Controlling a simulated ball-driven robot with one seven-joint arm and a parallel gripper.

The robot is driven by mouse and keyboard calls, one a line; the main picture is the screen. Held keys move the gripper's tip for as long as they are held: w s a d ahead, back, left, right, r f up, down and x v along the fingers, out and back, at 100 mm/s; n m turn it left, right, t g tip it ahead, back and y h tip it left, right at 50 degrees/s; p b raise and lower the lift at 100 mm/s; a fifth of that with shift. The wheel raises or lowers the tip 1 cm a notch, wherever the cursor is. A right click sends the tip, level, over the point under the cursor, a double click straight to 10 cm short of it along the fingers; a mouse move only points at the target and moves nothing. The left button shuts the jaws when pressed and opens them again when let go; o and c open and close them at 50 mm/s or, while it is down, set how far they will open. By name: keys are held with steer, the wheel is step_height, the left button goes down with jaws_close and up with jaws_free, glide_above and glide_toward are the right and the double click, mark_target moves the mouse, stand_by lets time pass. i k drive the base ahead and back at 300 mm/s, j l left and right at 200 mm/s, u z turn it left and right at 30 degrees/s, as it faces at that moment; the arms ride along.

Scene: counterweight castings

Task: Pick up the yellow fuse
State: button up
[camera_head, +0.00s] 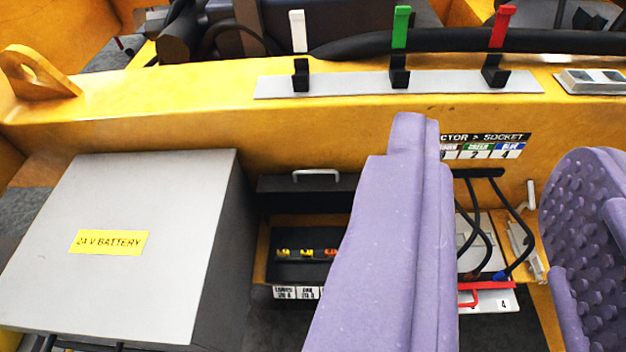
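A row of small fuses sits in a dark, open fuse box (290,272) below the yellow beam, left of my gripper's left finger. The leftmost one looks like the yellow fuse (283,252).
A large grey box labelled 24 V BATTERY (125,240) stands at the left. A yellow beam (200,105) crosses behind, with white (298,32), green (401,28) and red (502,28) levers.

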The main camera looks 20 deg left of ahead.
mark_target(305, 253)
steer(key=k+j+z, duration=0.15)
steer(key=k+j, duration=0.2)
steer(key=j, duration=0.3)
steer(key=k+j+z, duration=0.15)
steer(key=k+j, duration=0.2)
steer(key=j, duration=0.25)
steer(key=k+j+z, duration=0.15)
steer(key=k+j, duration=0.25)
steer(key=j, duration=0.15)
